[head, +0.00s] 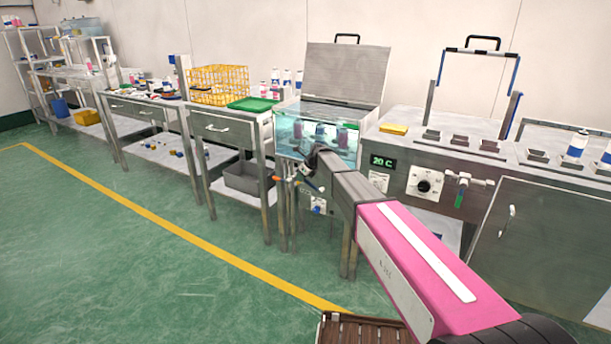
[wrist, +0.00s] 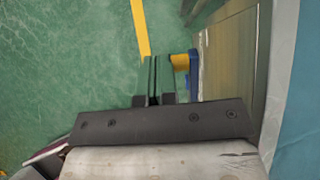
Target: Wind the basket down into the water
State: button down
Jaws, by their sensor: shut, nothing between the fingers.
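The water tank (head: 290,135) has clear walls and blue-tinted water, and its steel lid (head: 345,72) stands open. Several cans (head: 342,137) show inside it; the basket under them cannot be made out clearly. My gripper (head: 302,182) is at the tank's front, partly hidden by my own arm. In the wrist view my gripper (wrist: 153,78) is shut and empty, pointing down past the tank's side. A small orange handle (head: 277,179) shows left of my gripper. A yellow piece (wrist: 180,61) with a blue part is just right of the fingers; I cannot tell whether they touch.
A yellow wire basket (head: 218,84) and a green tray (head: 252,104) stand on the bench to the left. A grey bin (head: 245,177) is on its lower shelf. A station with a 20 C display (head: 383,162) stands to the right. The green floor (head: 120,260) in front is clear.

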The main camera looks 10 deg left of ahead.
jog(key=shift+w+a+f+g+h, duration=0.15)
jog(key=shift+a+f+g+h, duration=0.2)
jog(key=shift+f+h, duration=0.3)
jog(key=shift+w+a+f+g+h, duration=0.1)
jog(key=shift+a+f+h, duration=0.4)
jog(key=shift+f, duration=0.4)
jog(key=shift+w+a+f+g+h, duration=0.15)
jog(key=shift+a+f+g+h, duration=0.15)
jog(key=shift+f+h, duration=0.35)
jog(key=shift+a+f, duration=0.1)
jog(key=shift+f, duration=0.05)
